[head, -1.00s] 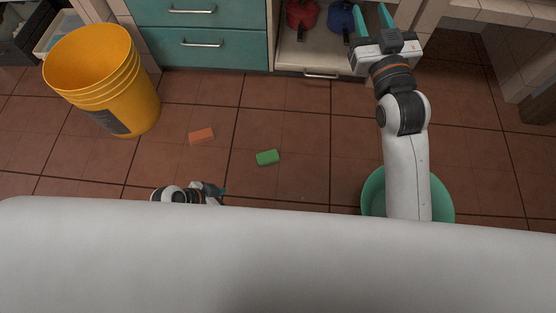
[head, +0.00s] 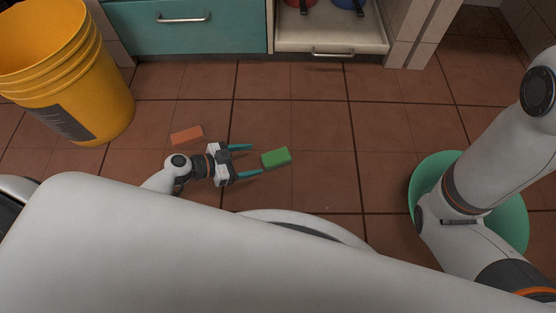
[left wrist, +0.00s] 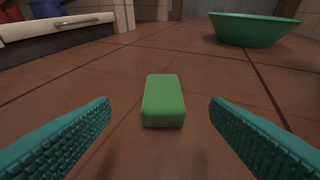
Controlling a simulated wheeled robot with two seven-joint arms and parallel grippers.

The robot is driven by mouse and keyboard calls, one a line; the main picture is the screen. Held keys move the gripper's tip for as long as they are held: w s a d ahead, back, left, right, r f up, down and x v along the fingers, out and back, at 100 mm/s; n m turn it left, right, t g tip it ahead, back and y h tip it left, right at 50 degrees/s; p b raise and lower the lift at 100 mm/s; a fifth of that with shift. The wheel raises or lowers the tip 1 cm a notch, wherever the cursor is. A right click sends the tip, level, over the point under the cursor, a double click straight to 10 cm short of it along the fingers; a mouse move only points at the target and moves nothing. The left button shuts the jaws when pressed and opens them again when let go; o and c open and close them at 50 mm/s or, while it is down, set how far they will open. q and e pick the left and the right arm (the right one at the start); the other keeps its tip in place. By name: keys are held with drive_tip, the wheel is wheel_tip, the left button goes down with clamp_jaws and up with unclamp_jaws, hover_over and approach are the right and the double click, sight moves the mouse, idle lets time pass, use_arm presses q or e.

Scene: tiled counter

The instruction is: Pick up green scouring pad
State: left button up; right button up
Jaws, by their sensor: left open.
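The green scouring pad (head: 276,157) lies flat on the tiled floor in the head view. It also shows in the left wrist view (left wrist: 163,100), centred just ahead of the fingertips. My left gripper (head: 250,161) is open and empty, low over the floor, with its teal fingers pointing right toward the pad. In the left wrist view its two fingers (left wrist: 160,115) stand wide apart on either side of the near end of the pad, not touching it. My right arm is at the right of the head view, but its gripper is out of frame.
An orange pad (head: 187,135) lies behind the left gripper. A yellow bucket (head: 95,95) stands at the left. A green basin (head: 510,222) sits at the right, partly behind my right arm. Floor around the pad is clear.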

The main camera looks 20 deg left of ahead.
sight(274, 157)
use_arm(q)
drive_tip(key=b+x, duration=0.1)
drive_tip(key=x, duration=0.2)
drive_tip(key=shift+w+d+f, duration=0.2)
drive_tip(key=shift+d+f, duration=0.05)
drive_tip(key=b+x, duration=0.2)
drive_tip(key=x, duration=0.3)
drive_tip(key=shift+s+b, duration=0.2)
drive_tip(key=shift+b, duration=0.1)
drive_tip(key=shift+w+d, duration=0.2)
drive_tip(key=shift+d, duration=0.1)
drive_tip(key=shift+c, duration=0.2)
drive_tip(key=c, duration=1)
wheel_tip(274, 157, up, 10)
drive_tip(key=p, duration=0.7)
